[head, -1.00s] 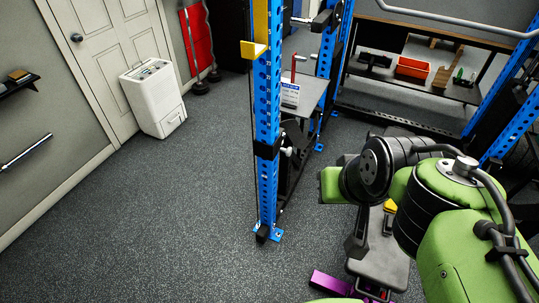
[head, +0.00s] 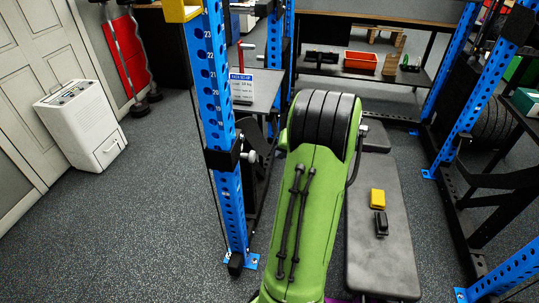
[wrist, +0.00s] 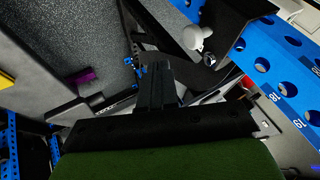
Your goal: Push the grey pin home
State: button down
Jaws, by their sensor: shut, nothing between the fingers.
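The grey pin (head: 250,156) sticks out sideways from the black bracket (head: 222,160) on the blue rack upright (head: 228,200). In the wrist view its pale round knob (wrist: 193,38) shows close by, beside the blue holed upright (wrist: 285,60). How deep the pin sits cannot be told. My gripper (wrist: 158,68) shows in the wrist view as dark fingers, shut and empty. Its tips lie a little below and left of the knob in that picture, apart from it. In the head view my green arm hides the gripper.
A padded bench (head: 375,235) carries a yellow block (head: 377,198) and a small black object (head: 381,224), right of my arm. A small table with a sign (head: 241,85) stands behind the upright. A white dehumidifier (head: 82,125) is at left. Floor left of the upright is clear.

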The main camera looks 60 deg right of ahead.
aim_at(248, 156)
jog(key=w+f+b, duration=0.2)
jog(key=w+f, duration=0.3)
jog(key=w, duration=0.2)
jog(key=shift+w+a+f+b, duration=0.15)
jog(key=shift+w+a+b, duration=0.1)
jog(key=shift+b, duration=0.1)
